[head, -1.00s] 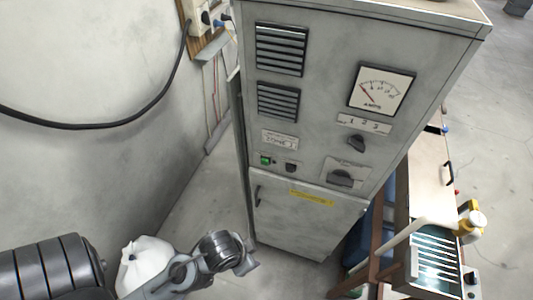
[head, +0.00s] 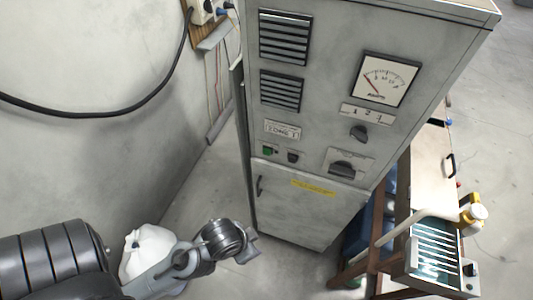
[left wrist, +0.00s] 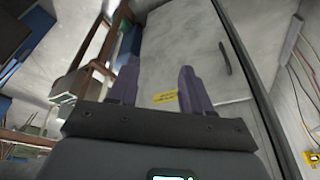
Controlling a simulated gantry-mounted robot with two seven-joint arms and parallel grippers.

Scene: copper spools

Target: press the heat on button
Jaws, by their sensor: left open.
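The grey cabinet (head: 330,110) stands in the middle of the head view. On its front is a small green button (head: 267,150), which looks like the heat on button, with a black control (head: 293,157) just right of it. A white label plate (head: 282,130) sits above them. My left gripper (head: 246,249) is low in the head view, below the green button and apart from the cabinet. In the left wrist view its two fingers (left wrist: 157,82) are spread and empty, facing the cabinet's lower door (left wrist: 165,50). The green button does not show there. My right gripper is out of view.
An ammeter (head: 385,80), a small knob (head: 358,133) and a larger switch (head: 346,169) are on the panel. A yellow label (head: 313,188) is on the lower door. A wall (head: 90,60) with a black cable is at left. A bench (head: 425,180) stands at right.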

